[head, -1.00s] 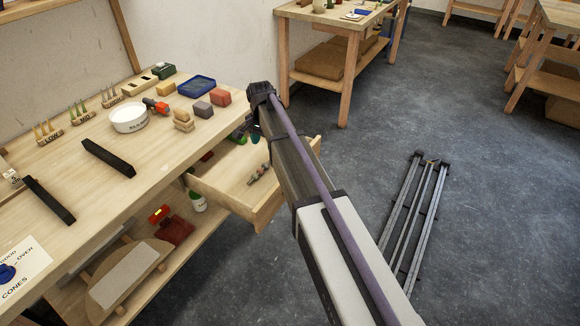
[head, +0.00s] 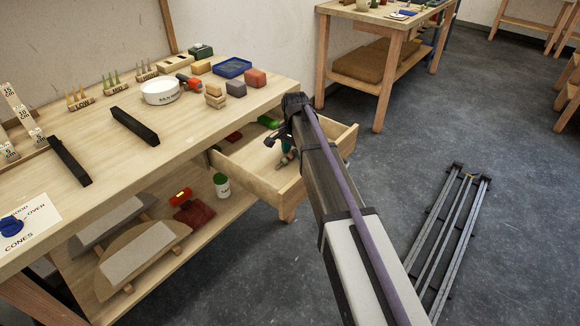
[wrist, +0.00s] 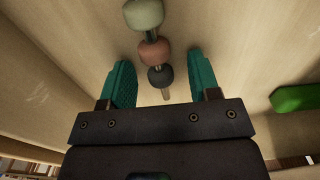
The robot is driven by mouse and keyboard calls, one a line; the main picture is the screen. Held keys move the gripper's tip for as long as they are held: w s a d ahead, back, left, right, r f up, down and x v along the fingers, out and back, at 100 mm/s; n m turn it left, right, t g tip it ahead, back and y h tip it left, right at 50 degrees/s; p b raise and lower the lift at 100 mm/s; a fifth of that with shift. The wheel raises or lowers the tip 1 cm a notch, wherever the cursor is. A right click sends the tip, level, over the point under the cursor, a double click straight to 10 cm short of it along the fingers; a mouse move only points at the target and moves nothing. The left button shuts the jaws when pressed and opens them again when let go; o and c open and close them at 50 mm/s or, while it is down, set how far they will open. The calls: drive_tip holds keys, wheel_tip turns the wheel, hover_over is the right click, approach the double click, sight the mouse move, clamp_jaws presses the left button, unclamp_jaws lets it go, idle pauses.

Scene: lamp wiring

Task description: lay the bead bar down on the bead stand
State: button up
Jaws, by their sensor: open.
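The bead bar (wrist: 154,52) lies in the open drawer, a thin rod with a grey-green, a brownish-pink and a dark grey bead showing in the wrist view. Its far end is cut off by the frame's top edge. My gripper (wrist: 158,66) is open, its teal fingers on either side of the bar near the dark bead and bare rod end, with gaps on both sides. In the head view my gripper (head: 288,152) is down inside the drawer, and the arm hides most of the bar. I cannot identify the bead stand with certainty.
The drawer (head: 258,183) also holds a green block (wrist: 297,97) to the right of my gripper, and its walls stand close around. The bench top above carries two black bars (head: 134,126), a white bowl (head: 160,92) and several coloured blocks. A metal rack (head: 448,235) lies on the floor.

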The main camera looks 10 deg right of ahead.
drive_tip(key=shift+r, duration=0.1)
drive_tip(key=c, duration=1)
